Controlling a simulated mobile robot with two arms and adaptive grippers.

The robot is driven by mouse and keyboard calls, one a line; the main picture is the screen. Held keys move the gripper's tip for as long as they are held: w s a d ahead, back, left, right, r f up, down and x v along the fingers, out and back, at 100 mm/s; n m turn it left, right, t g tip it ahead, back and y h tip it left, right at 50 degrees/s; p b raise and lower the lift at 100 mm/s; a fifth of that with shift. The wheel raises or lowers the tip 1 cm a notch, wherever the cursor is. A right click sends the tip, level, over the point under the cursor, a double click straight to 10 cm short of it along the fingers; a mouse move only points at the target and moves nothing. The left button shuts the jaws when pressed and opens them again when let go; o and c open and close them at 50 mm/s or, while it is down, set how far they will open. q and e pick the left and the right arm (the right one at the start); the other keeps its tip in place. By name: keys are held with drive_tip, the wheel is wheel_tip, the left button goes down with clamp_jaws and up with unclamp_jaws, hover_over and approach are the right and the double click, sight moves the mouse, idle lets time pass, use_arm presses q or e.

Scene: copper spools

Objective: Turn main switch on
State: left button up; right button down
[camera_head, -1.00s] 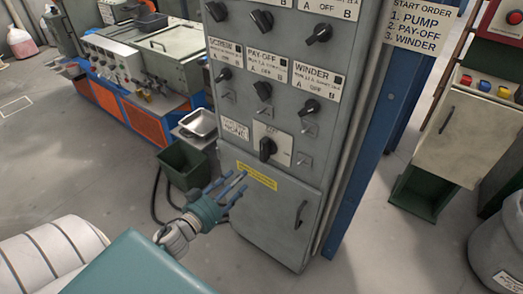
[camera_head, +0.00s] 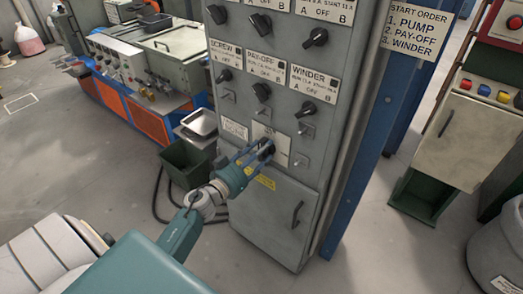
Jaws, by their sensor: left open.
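The main switch (camera_head: 267,149) is a black rotary knob on a white plate, low on the grey control cabinet (camera_head: 285,190). My left gripper (camera_head: 262,158) is at this knob with its blue fingers open around or just in front of it. The fingers partly hide the knob, so I cannot tell if they touch it or which way its handle points. My right gripper is not in view.
Rows of black knobs labelled screw, pay-off (camera_head: 262,91) and winder (camera_head: 306,109) sit above the main switch. A yellow label is just below it. A dark green bin (camera_head: 186,163) stands left of the cabinet. A blue post (camera_head: 360,160) stands at right.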

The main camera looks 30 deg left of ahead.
use_arm(q)
drive_tip(key=shift+c, duration=0.3)
clamp_jaws()
